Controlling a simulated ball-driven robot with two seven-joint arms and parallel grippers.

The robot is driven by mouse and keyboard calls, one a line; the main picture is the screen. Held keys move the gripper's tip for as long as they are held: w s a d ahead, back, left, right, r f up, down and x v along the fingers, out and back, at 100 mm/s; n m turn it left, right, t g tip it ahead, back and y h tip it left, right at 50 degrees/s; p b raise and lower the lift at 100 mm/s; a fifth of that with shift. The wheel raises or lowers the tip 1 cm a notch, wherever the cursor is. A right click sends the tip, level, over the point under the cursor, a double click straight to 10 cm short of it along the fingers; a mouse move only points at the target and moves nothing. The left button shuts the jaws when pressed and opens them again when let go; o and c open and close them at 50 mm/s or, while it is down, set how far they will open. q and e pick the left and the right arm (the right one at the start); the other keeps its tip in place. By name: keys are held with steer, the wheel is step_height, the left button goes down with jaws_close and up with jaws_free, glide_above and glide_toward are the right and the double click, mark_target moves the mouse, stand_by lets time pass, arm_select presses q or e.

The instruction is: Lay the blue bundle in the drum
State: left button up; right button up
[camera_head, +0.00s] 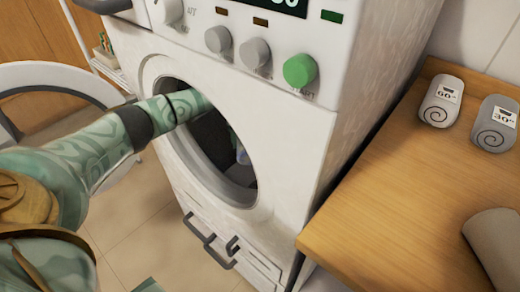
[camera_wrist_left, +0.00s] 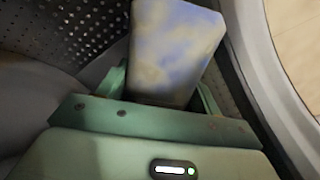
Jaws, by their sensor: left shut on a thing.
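The bundle (camera_wrist_left: 178,45), pale with blue patches, is in the left wrist view, upright between the fingers of my left gripper (camera_wrist_left: 163,84). The gripper is shut on it. Both are inside the drum, whose perforated grey wall (camera_wrist_left: 60,25) shows to the left and behind. In the head view my left arm reaches through the round door opening into the dark drum (camera_head: 208,135), and the gripper is hidden inside. A small bluish patch shows in the opening; I cannot tell whether it is the bundle. My right gripper is not in view.
The white washing machine (camera_head: 290,140) has knobs and a green button (camera_head: 300,70) above the opening. Its round door (camera_head: 60,75) stands open at the left. A wooden counter (camera_head: 400,200) at the right holds two rolled bundles, marked 60 (camera_head: 440,100) and 30 (camera_head: 493,123), and a beige object (camera_head: 495,240).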

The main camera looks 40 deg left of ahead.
arm_select(q)
step_height(320, 180, down, 6)
steer(key=shift+f+b, duration=0.1)
steer(key=shift+b, duration=0.9)
step_height(320, 180, down, 3)
steer(key=shift+f+b, duration=0.1)
steer(key=shift+b, duration=0.7)
steer(key=shift+r, duration=0.2)
steer(key=shift+f, duration=0.15)
steer(key=o, duration=1.2)
step_height(320, 180, up, 8)
steer(key=p, duration=0.3)
steer(key=shift+f, duration=0.25)
steer(key=shift+r+p, duration=0.25)
steer(key=shift+p, duration=0.1)
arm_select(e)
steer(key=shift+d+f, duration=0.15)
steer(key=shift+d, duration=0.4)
arm_select(q)
steer(key=shift+f, duration=0.1)
